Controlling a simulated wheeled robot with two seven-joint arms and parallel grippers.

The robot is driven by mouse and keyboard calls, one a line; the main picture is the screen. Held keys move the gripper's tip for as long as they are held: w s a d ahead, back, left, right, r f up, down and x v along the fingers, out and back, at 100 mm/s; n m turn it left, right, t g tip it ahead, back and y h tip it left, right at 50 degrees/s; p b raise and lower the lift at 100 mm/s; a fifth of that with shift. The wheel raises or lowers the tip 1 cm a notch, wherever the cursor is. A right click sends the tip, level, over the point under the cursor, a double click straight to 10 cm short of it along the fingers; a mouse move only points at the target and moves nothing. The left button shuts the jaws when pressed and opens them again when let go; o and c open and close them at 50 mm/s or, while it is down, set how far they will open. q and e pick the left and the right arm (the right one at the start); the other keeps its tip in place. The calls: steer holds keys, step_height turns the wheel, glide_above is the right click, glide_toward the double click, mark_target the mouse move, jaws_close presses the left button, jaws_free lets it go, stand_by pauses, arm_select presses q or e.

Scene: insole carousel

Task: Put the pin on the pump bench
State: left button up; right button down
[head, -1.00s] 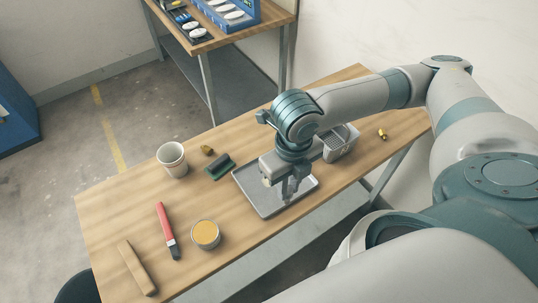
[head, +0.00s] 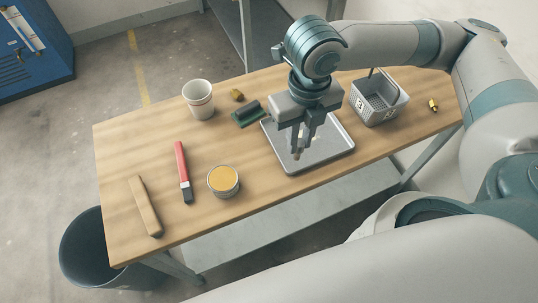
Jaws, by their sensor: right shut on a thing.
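My right gripper (head: 299,153) points down over the grey metal tray (head: 337,150) on the wooden bench. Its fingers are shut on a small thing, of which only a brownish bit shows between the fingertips. I take it for the pin, but its shape is mostly hidden. I cannot tell whether it touches the tray. The wooden bench (head: 130,165) fills the middle of the head view; whether it is the pump bench I cannot tell. My left gripper is not in view.
On the bench are a cup (head: 199,100), a brass piece (head: 237,95), a green-black block (head: 248,114), a red-handled tool (head: 182,165), a yellow-topped tin (head: 223,181), a wooden strip (head: 145,205), a grey basket (head: 378,105) and a small yellow-black item (head: 433,105). A dark bin (head: 95,250) stands front left.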

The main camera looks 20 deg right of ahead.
steer(key=w+a+f+p, duration=0.2)
steer(key=w+a+f, duration=0.2)
steer(key=a, duration=0.1)
steer(key=shift+w, duration=0.2)
steer(key=shift+a+f, duration=0.1)
step_height(320, 180, down, 4)
steer(key=shift+r+p, duration=0.25)
steer(key=shift+p, duration=0.5)
steer(key=shift+f, duration=0.2)
steer(key=shift+f, duration=0.1)
steer(key=c, duration=1.6)
jaws_free()
